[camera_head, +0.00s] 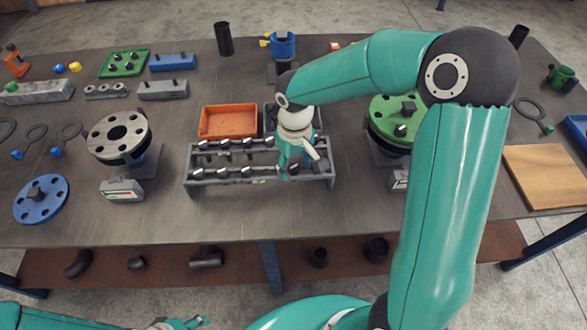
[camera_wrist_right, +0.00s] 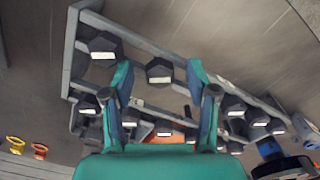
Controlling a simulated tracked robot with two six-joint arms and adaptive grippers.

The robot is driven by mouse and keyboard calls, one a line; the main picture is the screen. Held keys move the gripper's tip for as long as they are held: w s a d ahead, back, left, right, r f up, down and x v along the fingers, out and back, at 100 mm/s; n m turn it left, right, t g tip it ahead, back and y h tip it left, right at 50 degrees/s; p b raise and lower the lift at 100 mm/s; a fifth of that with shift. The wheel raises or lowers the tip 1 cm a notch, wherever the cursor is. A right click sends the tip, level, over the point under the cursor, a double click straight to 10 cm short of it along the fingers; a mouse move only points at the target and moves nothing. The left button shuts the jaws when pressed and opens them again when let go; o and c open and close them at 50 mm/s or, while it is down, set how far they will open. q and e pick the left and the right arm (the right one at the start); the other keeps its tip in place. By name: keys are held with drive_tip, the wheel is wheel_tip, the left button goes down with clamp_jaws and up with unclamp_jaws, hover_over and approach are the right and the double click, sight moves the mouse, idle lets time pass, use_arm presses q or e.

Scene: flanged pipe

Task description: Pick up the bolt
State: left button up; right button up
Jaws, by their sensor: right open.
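Several dark hex-headed bolts stand in two rows in a grey rack (camera_head: 190,166) at the middle of the bench. My right gripper (camera_head: 294,168) points down over the right part of the rack and hides some bolts. In the right wrist view, my right gripper (camera_wrist_right: 159,80) is open, with one bolt (camera_wrist_right: 159,70) showing between its fingertips. I cannot tell whether the fingers touch that bolt. Another bolt (camera_wrist_right: 103,46) is to the left of the fingers. My left gripper (camera_head: 185,323) shows only partly at the bottom edge, well away from the bench top.
An orange bin (camera_head: 228,121) stands behind the rack, with a grey bin partly hidden beside it. A grey flange (camera_head: 118,135) stands to the left and a green flange (camera_head: 385,130) to the right, partly behind my arm. The bench front before the rack is clear.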

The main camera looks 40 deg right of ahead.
clamp_jaws()
drive_tip(key=shift+r, duration=0.15)
